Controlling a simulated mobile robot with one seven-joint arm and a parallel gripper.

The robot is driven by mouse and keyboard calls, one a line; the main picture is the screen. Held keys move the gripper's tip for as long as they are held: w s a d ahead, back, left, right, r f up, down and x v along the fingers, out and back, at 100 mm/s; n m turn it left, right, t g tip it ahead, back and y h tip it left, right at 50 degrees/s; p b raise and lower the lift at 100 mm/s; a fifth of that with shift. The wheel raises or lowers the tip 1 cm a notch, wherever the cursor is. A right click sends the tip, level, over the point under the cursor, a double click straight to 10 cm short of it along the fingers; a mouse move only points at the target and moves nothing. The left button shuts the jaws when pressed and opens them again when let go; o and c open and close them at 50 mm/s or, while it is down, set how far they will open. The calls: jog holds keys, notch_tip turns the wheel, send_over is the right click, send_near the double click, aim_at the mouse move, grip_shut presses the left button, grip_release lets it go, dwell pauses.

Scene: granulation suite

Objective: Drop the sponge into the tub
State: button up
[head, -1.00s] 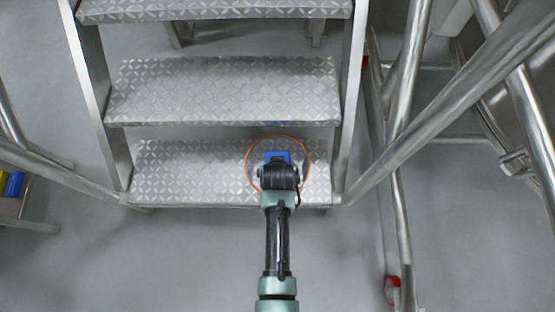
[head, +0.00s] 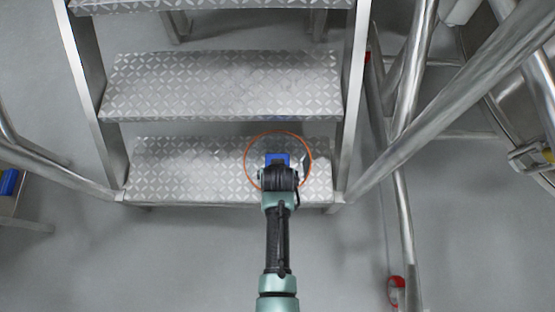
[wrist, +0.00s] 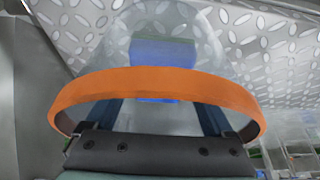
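A blue block with a darker, greenish top, which looks like the sponge, sits between the fingers of my gripper (head: 278,165). The sponge (head: 278,157) also shows in the wrist view (wrist: 165,72), partly crossed by an orange band (wrist: 160,88). My gripper looks shut on it. The orange band is the rim of a clear, rounded shell around my fingers; it shows as a ring (head: 247,150) in the head view. I cannot tell whether this shell is the tub or part of my gripper. No other clear tub shows.
Metal steps (head: 220,85) with patterned treads stand ahead, the lowest tread beneath my gripper. Steel rails (head: 405,215) run along the right. A low metal shelf (head: 25,222) with a blue item (head: 9,182) is at the left edge. Grey floor (head: 170,260) is clear in front.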

jog(key=shift+o, duration=0.7)
jog(key=shift+r, duration=0.15)
